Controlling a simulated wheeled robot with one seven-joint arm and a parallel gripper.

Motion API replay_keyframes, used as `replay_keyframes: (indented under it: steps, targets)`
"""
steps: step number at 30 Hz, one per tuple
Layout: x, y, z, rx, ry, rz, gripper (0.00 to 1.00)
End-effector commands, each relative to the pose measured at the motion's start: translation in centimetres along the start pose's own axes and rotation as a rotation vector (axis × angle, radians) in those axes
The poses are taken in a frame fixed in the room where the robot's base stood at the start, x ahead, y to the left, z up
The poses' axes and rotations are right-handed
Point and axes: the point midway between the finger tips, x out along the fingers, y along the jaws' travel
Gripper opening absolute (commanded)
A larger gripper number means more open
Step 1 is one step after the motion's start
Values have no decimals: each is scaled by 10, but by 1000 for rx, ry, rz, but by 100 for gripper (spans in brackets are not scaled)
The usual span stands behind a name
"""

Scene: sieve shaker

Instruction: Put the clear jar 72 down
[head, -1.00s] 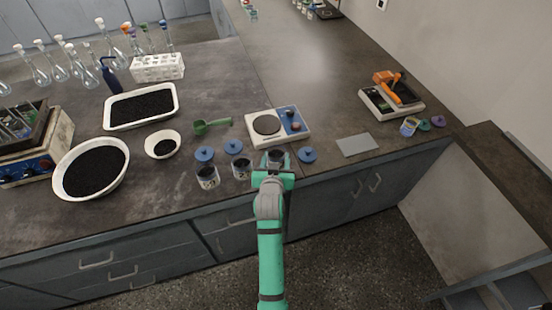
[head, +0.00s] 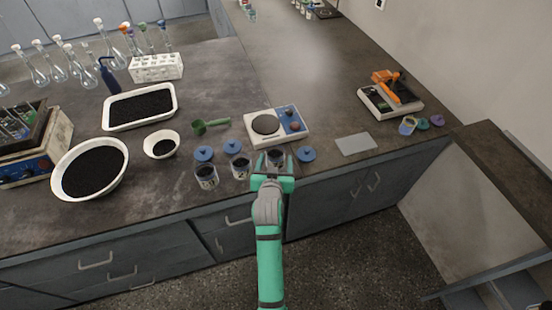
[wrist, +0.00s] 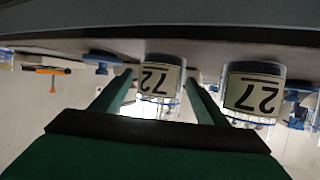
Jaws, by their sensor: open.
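The clear jar 72 (wrist: 160,78) stands on the bench near its front edge, its label facing my wrist camera. The wrist view is upside down. In the head view, jar 72 (head: 276,156) has dark contents and is partly hidden by my gripper. My gripper (head: 273,162) is open, with one finger on each side of the jar. In the wrist view, gaps show between the jar and both fingers.
Jar 27 (wrist: 254,92) stands close beside one finger; it also shows in the head view (head: 241,169). Another jar (head: 206,177) stands farther left. A blue lid (head: 306,154) lies just right of jar 72, and a balance (head: 277,126) stands behind it.

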Motion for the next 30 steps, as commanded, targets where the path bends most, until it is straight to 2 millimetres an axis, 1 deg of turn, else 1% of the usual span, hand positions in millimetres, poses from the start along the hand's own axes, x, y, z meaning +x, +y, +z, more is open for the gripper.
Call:
replay_keyframes:
  steps: [1, 6, 12, 15, 20, 23, 26, 30]
  targets:
    - [-11, -1, 1, -1, -1, -2, 68]
    - [-46, -2, 1, -1, -1, -4, 68]
    - [-80, -1, 0, 0, 0, -1, 68]
    - [-91, 1, 0, 0, 0, 1, 68]
    - [-101, 2, 3, 0, -1, 1, 68]
    - [-110, 2, 16, -4, -1, -5, 68]
    - [-126, 4, 39, -11, 3, -17, 68]
    - [-159, 7, 75, -20, 16, -37, 68]
